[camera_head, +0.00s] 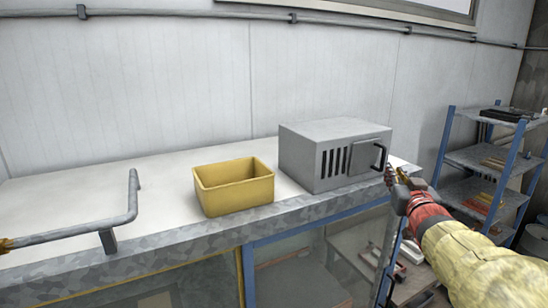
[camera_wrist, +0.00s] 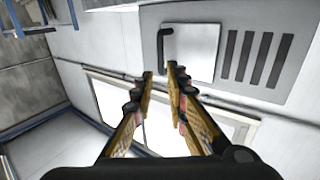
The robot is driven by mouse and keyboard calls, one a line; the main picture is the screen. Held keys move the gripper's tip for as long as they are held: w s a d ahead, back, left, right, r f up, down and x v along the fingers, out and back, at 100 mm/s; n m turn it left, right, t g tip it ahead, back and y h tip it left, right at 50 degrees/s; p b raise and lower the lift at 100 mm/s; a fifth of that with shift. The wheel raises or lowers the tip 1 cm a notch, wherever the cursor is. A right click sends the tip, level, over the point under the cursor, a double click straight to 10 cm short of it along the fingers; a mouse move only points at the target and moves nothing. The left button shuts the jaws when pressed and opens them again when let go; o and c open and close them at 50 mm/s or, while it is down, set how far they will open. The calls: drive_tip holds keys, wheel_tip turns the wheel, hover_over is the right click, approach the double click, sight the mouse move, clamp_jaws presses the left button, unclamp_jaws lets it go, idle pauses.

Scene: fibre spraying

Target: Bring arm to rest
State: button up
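My gripper (camera_head: 391,177) is at the end of my arm, at the right of the head view, by the right end of the grey metal box. In the wrist view my gripper (camera_wrist: 160,72) has its two fingers apart with a narrow gap and nothing between them. The grey box (camera_head: 306,155) stands on the counter with vent slots and a small door. The door looks closed. Its dark handle (camera_head: 383,156) is just beyond my fingertips in the head view; the handle also shows in the wrist view (camera_wrist: 160,45), apart from the fingers.
A yellow open bin (camera_head: 236,197) stands left of the box on the pale counter (camera_head: 150,190). A bent metal pipe (camera_head: 75,232) is at the counter's left. A blue-framed shelf rack (camera_head: 474,157) stands at right. The counter's back left is clear.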

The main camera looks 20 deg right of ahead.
drive_tip(key=s+d+f+m+g, duration=0.1)
drive_tip(key=s+d+f+g, duration=0.15)
drive_tip(key=f, duration=0.25)
drive_tip(key=s+d+f+g, duration=0.1)
drive_tip(key=s+f+g, duration=0.2)
drive_tip(key=f, duration=0.2)
drive_tip(key=s+a+f+g+b, duration=0.3)
drive_tip(key=s+a+f, duration=0.2)
drive_tip(key=f, duration=0.5)
drive_tip(key=s+a+f+n+y+b, duration=0.2)
drive_tip(key=s+a+f+y+b, duration=0.1)
drive_tip(key=a+f+b, duration=0.5)
drive_tip(key=s+a+f+n+g+y+b, duration=0.1)
drive_tip(key=s+a+f+n+y+b, duration=0.1)
drive_tip(key=a+f+b, duration=0.7)
drive_tip(key=s+a+f+n+y+b, duration=0.2)
drive_tip(key=s+a+f+b, duration=0.3)
drive_tip(key=a+f+b, duration=0.4)
drive_tip(key=a+f+y, duration=0.1)
drive_tip(key=a+f, duration=0.4)
drive_tip(key=a, duration=0.6)
drive_tip(key=shift+a+n+g+y, duration=0.15)
drive_tip(key=shift+n+g+y, duration=0.2)
drive_tip(key=shift+n+y, duration=0.05)
drive_tip(key=shift+o, duration=0.5)
drive_tip(key=shift+r, duration=0.1)
